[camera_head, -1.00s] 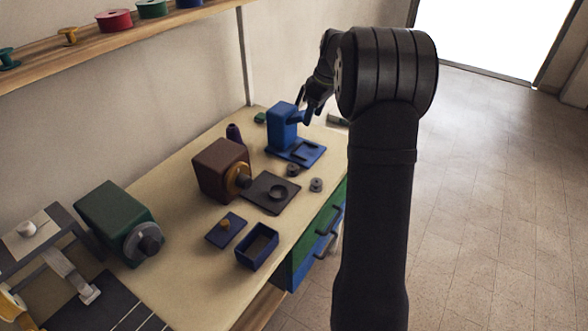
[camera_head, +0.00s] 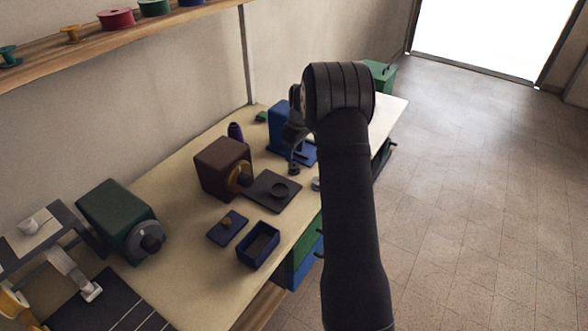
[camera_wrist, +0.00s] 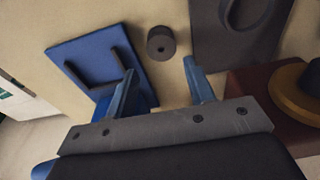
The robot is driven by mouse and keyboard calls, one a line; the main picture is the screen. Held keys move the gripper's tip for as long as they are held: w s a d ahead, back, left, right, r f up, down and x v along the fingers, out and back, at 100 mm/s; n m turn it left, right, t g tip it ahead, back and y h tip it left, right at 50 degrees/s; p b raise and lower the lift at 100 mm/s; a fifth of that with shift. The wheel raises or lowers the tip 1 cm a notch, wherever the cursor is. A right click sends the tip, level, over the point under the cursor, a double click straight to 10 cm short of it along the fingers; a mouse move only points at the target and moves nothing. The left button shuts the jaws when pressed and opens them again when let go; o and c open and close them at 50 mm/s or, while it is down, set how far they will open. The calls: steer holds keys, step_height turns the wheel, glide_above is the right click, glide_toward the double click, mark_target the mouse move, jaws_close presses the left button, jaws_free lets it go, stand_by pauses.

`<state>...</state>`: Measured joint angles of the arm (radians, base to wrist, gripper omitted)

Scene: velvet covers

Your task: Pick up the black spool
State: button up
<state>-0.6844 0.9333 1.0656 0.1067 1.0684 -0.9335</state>
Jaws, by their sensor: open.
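The black spool (camera_head: 293,168) stands on the table between the blue machine and the dark plate. In the wrist view the spool (camera_wrist: 161,43) shows as a short dark cylinder with a small hole in its top. My gripper (camera_wrist: 160,69) is open and empty, its two blue-grey fingers spread, and the spool appears between and beyond the tips, not held. In the head view my gripper (camera_head: 293,138) is partly hidden by my arm, over the blue machine's side of the table.
A grey spool (camera_head: 316,184) stands nearby. The blue machine (camera_head: 279,128) is behind, and the brown box (camera_head: 222,167) with a gold wheel stands left. A blue tray (camera_head: 258,262) sits in front.

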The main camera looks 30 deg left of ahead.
mark_target(294, 165)
steer(key=shift+s+f, duration=0.15)
steer(key=shift+f, duration=2.6)
steer(key=shift+c, duration=0.4)
steer(key=c, duration=0.6)
